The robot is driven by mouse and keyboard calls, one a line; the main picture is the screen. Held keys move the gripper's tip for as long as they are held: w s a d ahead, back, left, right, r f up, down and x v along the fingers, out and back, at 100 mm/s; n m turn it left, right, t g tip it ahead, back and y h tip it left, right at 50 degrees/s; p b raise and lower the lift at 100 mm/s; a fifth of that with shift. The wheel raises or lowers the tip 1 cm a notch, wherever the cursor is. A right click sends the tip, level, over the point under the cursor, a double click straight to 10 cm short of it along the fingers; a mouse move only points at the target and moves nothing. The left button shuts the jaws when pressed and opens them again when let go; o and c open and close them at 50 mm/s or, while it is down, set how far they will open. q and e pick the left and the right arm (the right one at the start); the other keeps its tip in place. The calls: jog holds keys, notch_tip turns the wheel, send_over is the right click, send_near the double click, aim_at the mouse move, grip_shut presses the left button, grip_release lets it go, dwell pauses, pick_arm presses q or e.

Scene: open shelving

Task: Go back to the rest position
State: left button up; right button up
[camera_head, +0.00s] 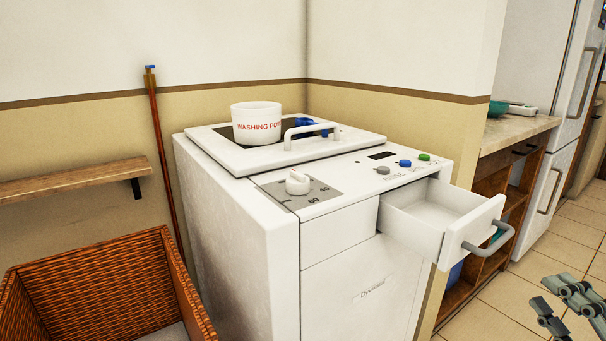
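My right gripper (544,294) shows at the lower right edge, over the tiled floor. Its grey fingers are spread apart with nothing between them, and it is clear of the washing machine. My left gripper is not in view. The white washing machine (235,215) stands against the wall corner. Its drawer (430,215) is pulled out and looks empty, with a grey handle (488,240) on its front. A white tub marked as washing powder (257,124) stands on the machine's top lid.
A wicker basket (185,300) stands at the lower left, below a wooden shelf (70,185). A thin stick (159,150) leans on the wall. A blue item (305,127) lies beside the tub. Open wooden shelving (520,147) stands right of the machine. Tiled floor (560,248) is free at right.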

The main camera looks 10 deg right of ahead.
jog(key=s+a+f+n+g+h+p, duration=0.1)
jog(key=s+f+n+g, duration=0.15)
jog(key=f, duration=0.75)
jog(key=s+a+f+n+g, duration=0.15)
jog(key=f+g, duration=0.25)
jog(key=f, duration=0.7)
jog(key=s+f+n+g+h+p, duration=0.1)
jog(key=s+f+n+g, duration=0.15)
jog(key=f, duration=0.75)
jog(key=s+a+f+n+g, duration=0.2)
jog(key=s+f+n+g, duration=0.1)
jog(key=s, duration=0.6)
jog(key=s+a+f+n+g+y, duration=0.1)
jog(key=s+f+n+g, duration=0.3)
jog(key=s, duration=0.5)
jog(key=s+a+f+n+g, duration=0.3)
jog(key=s+f+n, duration=0.3)
jog(key=s, duration=0.3)
jog(key=shift+s+a+f+g, duration=0.3)
jog(key=shift+s+a+f, duration=0.15)
jog(key=shift+f, duration=0.4)
